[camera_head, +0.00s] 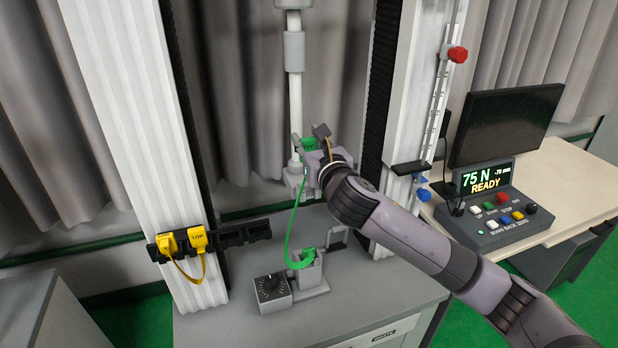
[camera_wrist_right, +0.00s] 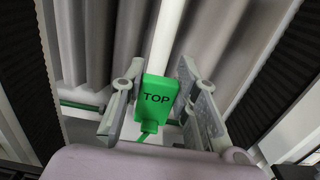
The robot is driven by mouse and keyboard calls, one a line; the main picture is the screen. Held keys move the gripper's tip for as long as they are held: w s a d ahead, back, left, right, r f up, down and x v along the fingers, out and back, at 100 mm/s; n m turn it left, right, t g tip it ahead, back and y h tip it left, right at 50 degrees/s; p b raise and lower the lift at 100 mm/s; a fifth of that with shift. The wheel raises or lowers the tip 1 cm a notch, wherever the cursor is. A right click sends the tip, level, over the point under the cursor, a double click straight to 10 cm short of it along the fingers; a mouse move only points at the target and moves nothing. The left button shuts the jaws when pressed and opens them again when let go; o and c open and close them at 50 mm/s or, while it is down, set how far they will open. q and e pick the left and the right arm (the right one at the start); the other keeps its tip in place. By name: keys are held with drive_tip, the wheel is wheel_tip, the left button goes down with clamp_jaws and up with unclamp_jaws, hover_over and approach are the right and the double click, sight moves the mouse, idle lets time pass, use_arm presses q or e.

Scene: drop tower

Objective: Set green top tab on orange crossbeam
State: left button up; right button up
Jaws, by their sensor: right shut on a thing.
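My right gripper (camera_head: 310,155) is shut on the green top tab (camera_head: 307,144), in front of the white vertical rod. In the right wrist view the green top tab (camera_wrist_right: 157,95), marked TOP, stands upright between the fingers of the right gripper (camera_wrist_right: 160,100). A green strap (camera_head: 289,225) hangs from the tab in a curve to a second green end (camera_head: 301,260) at a grey holder (camera_head: 310,271) on the bench. I see no orange crossbeam in either view. My left gripper is not in view.
Yellow tabs (camera_head: 198,240) hang on a black rack (camera_head: 240,235) at the left column. A knob box (camera_head: 271,292) stands beside the grey holder. White columns flank the rod. A control panel (camera_head: 493,215) and monitor (camera_head: 506,125) stand on the right table.

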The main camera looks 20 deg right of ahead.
wheel_tip(320, 180, down, 5)
drive_tip(key=shift+d+r, duration=0.1)
drive_tip(key=shift+r, duration=0.05)
drive_tip(key=shift+f, duration=0.25)
wheel_tip(320, 180, down, 4)
drive_tip(key=shift+f+b, duration=0.1)
drive_tip(key=shift+b, duration=0.2)
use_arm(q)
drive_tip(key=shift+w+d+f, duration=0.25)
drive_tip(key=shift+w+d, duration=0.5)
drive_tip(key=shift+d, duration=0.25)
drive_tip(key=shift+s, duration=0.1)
use_arm(e)
drive_tip(key=o, duration=1.1)
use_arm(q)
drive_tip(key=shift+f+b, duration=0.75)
use_arm(e)
drive_tip(key=s, duration=1.2)
drive_tip(key=shift+d, duration=0.15)
